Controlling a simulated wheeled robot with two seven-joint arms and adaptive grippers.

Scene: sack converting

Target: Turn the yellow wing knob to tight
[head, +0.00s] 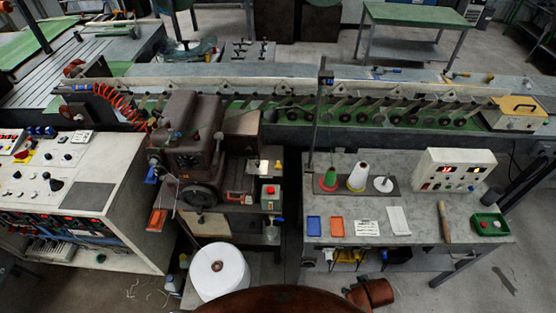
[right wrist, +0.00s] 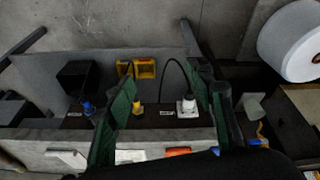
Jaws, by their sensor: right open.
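A small yellow knob-like piece (right wrist: 137,107) stands on the dark strip under the bench in the right wrist view, beside a label. Its wing shape and setting are too small to read. My right gripper (right wrist: 165,92) is open and empty, with one dark green finger just left of the yellow piece and the other well to its right. A white plug-like piece (right wrist: 187,105) with a black cable also lies between the fingers. Another small yellow piece (head: 278,165) shows on the brown machine in the head view. My left gripper is not in view.
A blue piece (right wrist: 88,107) stands left of the fingers, and a yellow box (right wrist: 146,68) lies beyond. The bench top (head: 340,185) carries thread cones and a control box (head: 455,170). A large white roll (head: 218,272) stands left of the bench.

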